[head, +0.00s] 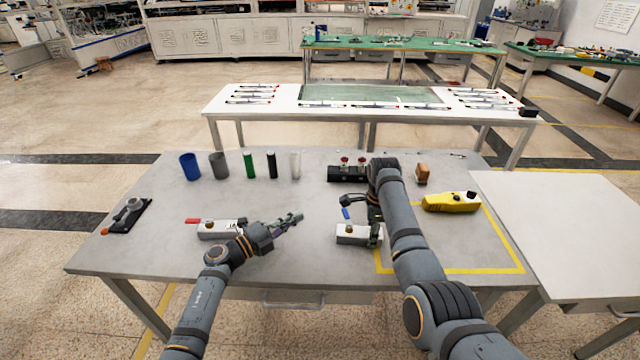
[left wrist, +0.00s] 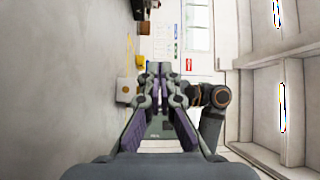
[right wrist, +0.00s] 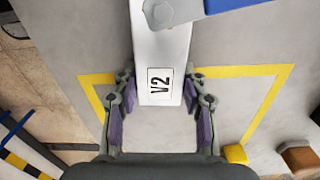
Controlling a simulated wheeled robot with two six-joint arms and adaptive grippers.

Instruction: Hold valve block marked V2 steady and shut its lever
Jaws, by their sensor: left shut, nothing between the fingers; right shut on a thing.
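The valve block marked V2 (right wrist: 157,60) is pale grey, and its label faces up in the right wrist view. In the head view this block (head: 352,236) lies on the grey table. Its lever has a blue handle (head: 347,213) pointing away behind the block, crosswise to its length. The handle shows partly at the top of the right wrist view (right wrist: 228,4). My right gripper (right wrist: 161,92) is shut on the V2 block's near end, fingers on both sides. My left gripper (head: 297,217) is shut and empty, above the table left of the block.
A second valve block (head: 217,230) with a red handle (head: 193,220) lies left of my left gripper. A yellow tool (head: 450,202) lies on the right, by the yellow floor-style outline (head: 458,271). Cups and cylinders stand at the back left; a black block (head: 345,174) is behind V2.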

